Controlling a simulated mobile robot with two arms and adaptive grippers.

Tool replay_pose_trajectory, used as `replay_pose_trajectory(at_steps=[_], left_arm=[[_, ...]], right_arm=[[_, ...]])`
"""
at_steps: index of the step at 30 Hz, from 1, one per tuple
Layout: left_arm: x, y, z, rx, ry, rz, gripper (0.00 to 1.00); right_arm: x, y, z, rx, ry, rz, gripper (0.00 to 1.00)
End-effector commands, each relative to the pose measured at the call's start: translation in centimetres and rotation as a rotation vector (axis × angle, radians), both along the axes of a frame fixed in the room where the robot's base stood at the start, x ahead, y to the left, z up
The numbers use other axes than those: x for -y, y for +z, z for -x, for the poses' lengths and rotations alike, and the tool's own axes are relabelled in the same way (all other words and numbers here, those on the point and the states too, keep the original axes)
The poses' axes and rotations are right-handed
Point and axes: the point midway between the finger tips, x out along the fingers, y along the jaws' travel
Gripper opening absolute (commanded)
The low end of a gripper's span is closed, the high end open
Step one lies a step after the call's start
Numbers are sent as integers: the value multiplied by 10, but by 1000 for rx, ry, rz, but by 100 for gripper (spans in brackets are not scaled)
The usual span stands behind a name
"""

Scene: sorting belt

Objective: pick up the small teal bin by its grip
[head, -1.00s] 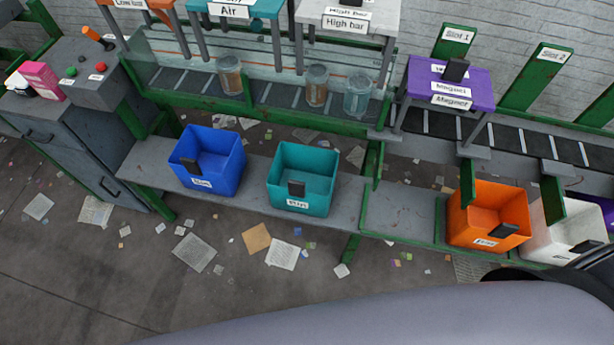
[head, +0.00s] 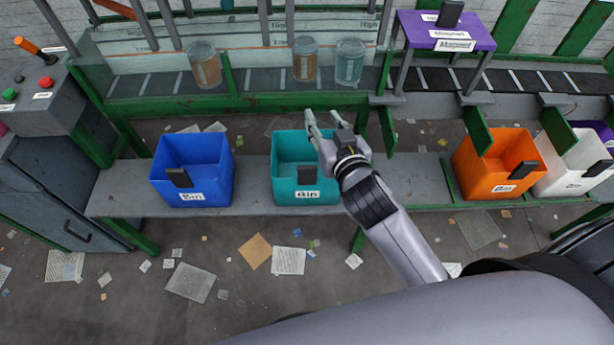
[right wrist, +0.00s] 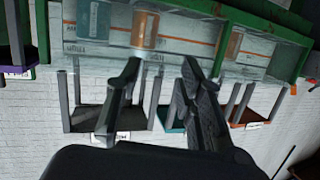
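The small teal bin (head: 286,172) stands upright on the grey shelf in the head view, with a white label on its front. Its black grip (head: 307,174) sits on the front wall. My right gripper (head: 322,122) is over the bin's right back part, higher than the grip, with its fingers pointing up and away in the picture. The fingers are apart and empty, and they also show apart in the right wrist view (right wrist: 160,68). The gripper and wrist hide the bin's right back corner. The bin does not show clearly in the right wrist view. My left gripper is not in view.
A blue bin (head: 192,172) stands to the left on the grey shelf (head: 250,200). An orange bin (head: 480,165) and a white bin (head: 572,165) stand to the right. A green-framed belt with jars (head: 305,60) runs behind. Papers litter the floor.

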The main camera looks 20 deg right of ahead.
Motion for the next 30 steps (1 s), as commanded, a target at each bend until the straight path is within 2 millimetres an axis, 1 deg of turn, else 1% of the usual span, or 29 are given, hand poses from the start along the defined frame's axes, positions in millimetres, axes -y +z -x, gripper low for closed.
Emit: replay_pose_trajectory(at_steps=[1,2,3,5,6,8,9,11,12,14,15,17,18,19,20,21,23,24,26,27,29,30], left_arm=[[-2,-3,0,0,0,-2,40],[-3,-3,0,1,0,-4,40],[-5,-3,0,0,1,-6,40],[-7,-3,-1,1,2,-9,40],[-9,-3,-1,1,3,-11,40],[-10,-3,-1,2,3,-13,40],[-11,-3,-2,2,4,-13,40],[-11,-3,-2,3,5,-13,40],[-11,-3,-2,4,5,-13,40],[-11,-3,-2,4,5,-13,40],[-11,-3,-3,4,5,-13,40],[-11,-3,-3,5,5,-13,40],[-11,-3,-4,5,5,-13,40],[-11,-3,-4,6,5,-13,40],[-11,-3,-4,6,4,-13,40],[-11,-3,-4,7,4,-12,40],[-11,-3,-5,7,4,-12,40],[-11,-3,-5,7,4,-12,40],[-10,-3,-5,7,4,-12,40],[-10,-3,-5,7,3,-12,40],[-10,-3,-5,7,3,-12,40],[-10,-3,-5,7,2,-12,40]], right_arm=[[-10,30,-11,115,28,-21,35],[-16,47,-16,173,46,-35,35],[-25,67,-21,250,77,-50,35],[-41,95,-26,358,133,-73,35],[-53,114,-28,429,181,-86,35],[-74,141,-28,534,269,-103,35],[-90,158,-26,602,339,-112,35],[-119,181,-20,693,470,-121,35],[-139,193,-13,746,572,-119,35],[-170,204,1,801,741,-110,35],[-190,207,12,818,859,-95,35],[-218,202,28,815,1038,-60,35],[-233,195,38,792,1156,-30,35],[-243,186,45,763,1241,0,35],[-252,177,51,725,1324,32,35],[-261,161,58,658,1427,80,35],[-267,134,64,530,1564,165,35],[-266,113,66,425,1637,226,35],[-258,83,64,245,1715,327,35],[-248,63,60,110,1746,397,35],[-225,36,51,-103,1753,503,35],[-206,21,42,-247,1732,570,35]])
